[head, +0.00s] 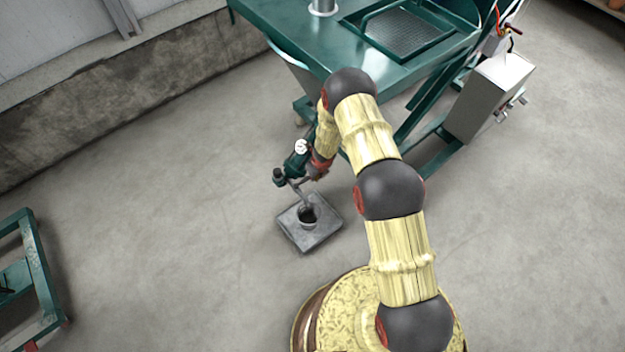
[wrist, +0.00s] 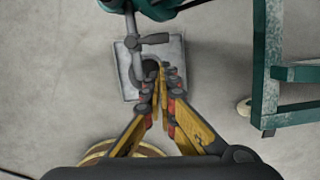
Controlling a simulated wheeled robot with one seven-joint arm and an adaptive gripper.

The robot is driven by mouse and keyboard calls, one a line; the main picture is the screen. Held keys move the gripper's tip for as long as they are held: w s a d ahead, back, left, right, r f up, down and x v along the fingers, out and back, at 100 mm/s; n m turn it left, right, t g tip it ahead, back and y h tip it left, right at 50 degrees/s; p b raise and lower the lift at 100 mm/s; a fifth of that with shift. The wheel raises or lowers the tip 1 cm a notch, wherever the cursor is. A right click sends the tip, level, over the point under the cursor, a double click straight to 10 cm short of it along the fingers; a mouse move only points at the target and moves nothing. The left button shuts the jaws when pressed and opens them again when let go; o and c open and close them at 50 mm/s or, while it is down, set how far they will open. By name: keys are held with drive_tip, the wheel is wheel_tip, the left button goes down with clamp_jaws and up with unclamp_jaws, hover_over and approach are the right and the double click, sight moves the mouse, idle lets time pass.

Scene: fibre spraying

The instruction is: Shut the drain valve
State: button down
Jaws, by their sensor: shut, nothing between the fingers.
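In the head view the valve (head: 290,180) is small, beside my gripper (head: 317,170), below the green machine. Whether the fingertips touch the valve cannot be told.
Green frame legs (wrist: 265,70) stand right of my gripper in the wrist view. A green frame (head: 38,275) stands at the left. The floor between is clear.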

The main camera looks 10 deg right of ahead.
drive_tip(key=shift+v, duration=0.85)
drive_tip(key=shift+s+f, duration=0.1)
